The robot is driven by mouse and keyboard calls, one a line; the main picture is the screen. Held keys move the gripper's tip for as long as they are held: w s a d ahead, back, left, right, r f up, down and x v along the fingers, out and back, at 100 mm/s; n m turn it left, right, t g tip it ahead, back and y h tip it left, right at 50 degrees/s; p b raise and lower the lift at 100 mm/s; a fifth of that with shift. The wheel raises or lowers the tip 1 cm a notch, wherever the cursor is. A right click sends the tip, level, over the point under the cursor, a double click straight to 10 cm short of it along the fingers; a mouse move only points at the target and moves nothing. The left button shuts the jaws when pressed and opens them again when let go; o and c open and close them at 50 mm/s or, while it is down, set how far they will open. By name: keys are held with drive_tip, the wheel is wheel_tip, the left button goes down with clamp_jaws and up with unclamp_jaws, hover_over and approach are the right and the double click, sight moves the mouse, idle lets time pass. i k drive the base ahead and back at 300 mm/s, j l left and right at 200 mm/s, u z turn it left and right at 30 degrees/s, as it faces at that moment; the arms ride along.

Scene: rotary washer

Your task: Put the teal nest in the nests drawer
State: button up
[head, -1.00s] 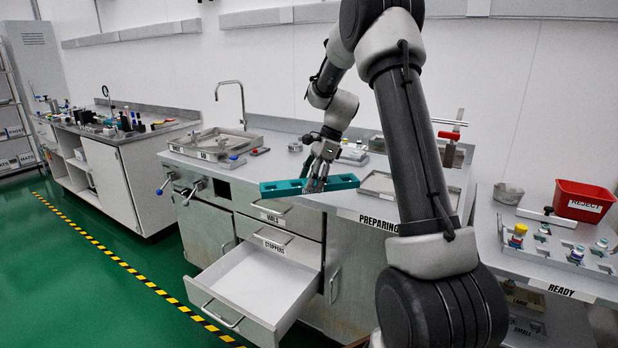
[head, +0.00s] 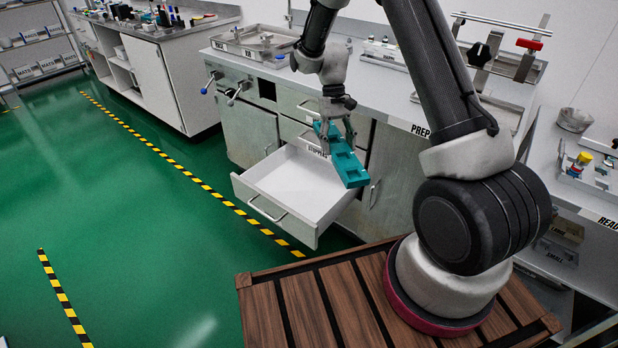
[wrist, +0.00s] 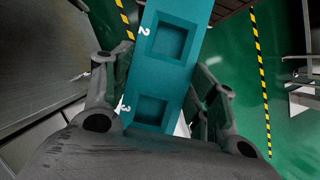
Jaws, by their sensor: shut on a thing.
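The teal nest (head: 350,168) is a long block with square pockets. In the wrist view it (wrist: 180,75) shows white numbers 2 and 3. My gripper (head: 336,146) is shut on the nest, which hangs tilted in the air, its near end lower in the head picture. An open drawer (head: 265,204) with a white, empty inside stands below and to the left of the nest in the picture. No label is readable on this open drawer. The nest overlaps its right rear part in view; the height between them is unclear.
A shut drawer labelled stoppers (head: 296,134) sits above the open one. The counter (head: 385,98) with trays and a clamp stand (head: 500,60) is behind my arm. Green floor (head: 150,220) is clear to the left. A ready bench (head: 590,200) stands at the right.

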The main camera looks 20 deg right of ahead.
sight(295, 197)
drive_tip(key=i+j+z, duration=0.15)
drive_tip(key=j, duration=0.45)
drive_tip(key=i+j+z, duration=0.15)
drive_tip(key=j, duration=0.4)
drive_tip(key=i+j+z, duration=0.15)
drive_tip(key=j, duration=0.5)
drive_tip(key=j+z, duration=0.2)
drive_tip(key=j, duration=0.4)
drive_tip(key=i+j, duration=0.35)
drive_tip(key=i, duration=0.2)
drive_tip(key=l, duration=0.15)
